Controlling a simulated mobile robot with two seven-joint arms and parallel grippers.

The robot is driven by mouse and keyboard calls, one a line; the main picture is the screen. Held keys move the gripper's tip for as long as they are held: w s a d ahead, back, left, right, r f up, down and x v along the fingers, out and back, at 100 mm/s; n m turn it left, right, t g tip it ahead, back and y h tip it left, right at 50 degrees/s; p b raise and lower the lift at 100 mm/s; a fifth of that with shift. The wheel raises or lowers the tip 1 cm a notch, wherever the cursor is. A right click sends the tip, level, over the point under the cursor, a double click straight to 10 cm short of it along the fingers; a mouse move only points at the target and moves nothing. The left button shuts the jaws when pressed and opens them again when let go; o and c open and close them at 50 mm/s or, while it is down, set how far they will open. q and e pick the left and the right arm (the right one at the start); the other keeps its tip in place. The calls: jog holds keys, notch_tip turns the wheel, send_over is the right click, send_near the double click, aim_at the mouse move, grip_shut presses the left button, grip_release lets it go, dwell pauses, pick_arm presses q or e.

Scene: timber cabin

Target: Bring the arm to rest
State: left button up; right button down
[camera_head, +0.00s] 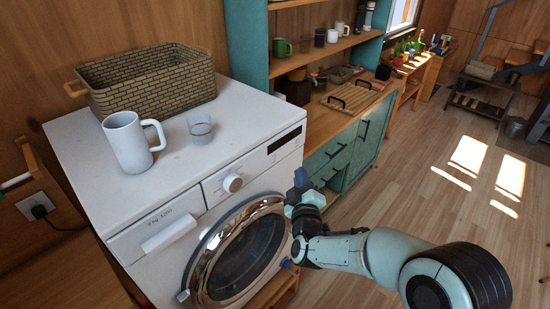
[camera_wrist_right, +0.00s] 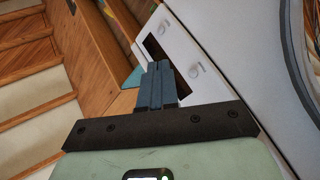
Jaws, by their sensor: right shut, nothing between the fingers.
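My right arm (camera_head: 385,255) reaches in from the lower right in the head view. Its right gripper (camera_head: 301,180) is in front of the washing machine's right front edge, near the teal cabinet. In the right wrist view the fingers (camera_wrist_right: 159,80) are together, with nothing between them. The washing machine's white front fills the right side of that view. I cannot tell the exact gap between the gripper and the machine. My left gripper does not show.
On the washing machine (camera_head: 75,140) stand a white mug (camera_head: 127,143), a small glass (camera_head: 200,129) and a wicker basket (camera_head: 150,85). Its round door (camera_head: 240,252) faces the arm. A teal cabinet (camera_head: 345,155) stands behind. Open wooden floor (camera_head: 440,190) lies to the right.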

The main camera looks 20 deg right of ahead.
jog(key=s+a+f+m+g+y, duration=0.1)
jog(key=s+a+f+g+y, duration=0.15)
jog(key=f, duration=0.95)
jog(key=s+a+f+m+g+y, duration=0.1)
jog(key=s+a+f+g+y, duration=0.2)
jog(key=f, duration=0.8)
jog(key=s+a+f+m+g+y, duration=0.15)
jog(key=s+f+g, duration=0.25)
jog(key=f, duration=0.8)
jog(key=s+a+f+m+g+y, duration=0.2)
jog(key=s+a+f+g, duration=0.2)
jog(key=s, duration=0.7)
jog(key=s+a+f+m+g+y, duration=0.2)
jog(key=s+a+f, duration=0.4)
jog(key=s+f, duration=0.3)
jog(key=s+m+g, duration=0.1)
jog(key=s+g, duration=0.1)
jog(key=shift+s+a+m+g, duration=0.35)
